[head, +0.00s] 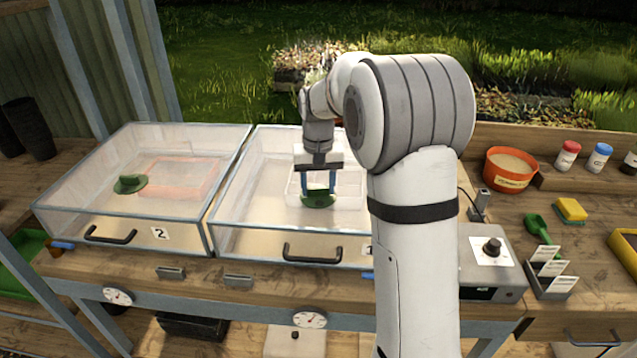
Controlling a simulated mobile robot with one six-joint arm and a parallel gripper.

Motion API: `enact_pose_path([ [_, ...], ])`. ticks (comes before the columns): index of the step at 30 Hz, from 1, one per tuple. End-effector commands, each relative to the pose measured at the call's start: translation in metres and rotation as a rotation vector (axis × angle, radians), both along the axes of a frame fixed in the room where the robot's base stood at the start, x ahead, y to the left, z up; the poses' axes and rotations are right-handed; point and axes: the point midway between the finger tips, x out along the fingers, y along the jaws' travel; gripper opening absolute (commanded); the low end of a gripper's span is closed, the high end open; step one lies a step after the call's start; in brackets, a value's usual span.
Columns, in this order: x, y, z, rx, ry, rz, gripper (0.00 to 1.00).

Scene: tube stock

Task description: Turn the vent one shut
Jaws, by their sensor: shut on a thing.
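Vent one, a green round knob (318,201), sits on the clear lid of the right-hand propagator box (232,205). My gripper (319,184) points down over it, with its blue-grey fingers shut on the knob. The fingers hide part of the knob, and I cannot tell how far it is turned. The right box's number label is mostly hidden behind my arm. Another green vent (130,184) is on the lid of the left box (75,190), which carries a label "2" (161,233).
Black handles (313,253) stick out from the box fronts. Right of my arm are a control box with a dial (492,250), a card holder (550,271), a green scoop (540,228), a yellow sponge (571,209) and an orange tub (509,172). My arm hides the right box's right side.

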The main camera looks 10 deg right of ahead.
Motion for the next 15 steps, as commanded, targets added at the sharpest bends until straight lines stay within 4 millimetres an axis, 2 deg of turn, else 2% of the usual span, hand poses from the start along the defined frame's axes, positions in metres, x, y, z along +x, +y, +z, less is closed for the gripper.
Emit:
enact_pose_path([
  [6,-0.0001,-0.0001,0.0005,0.000,0.000,-0.126,0.26],
  [15,-0.0002,-0.0002,0.0001,0.000,0.001,-0.210,0.26],
])
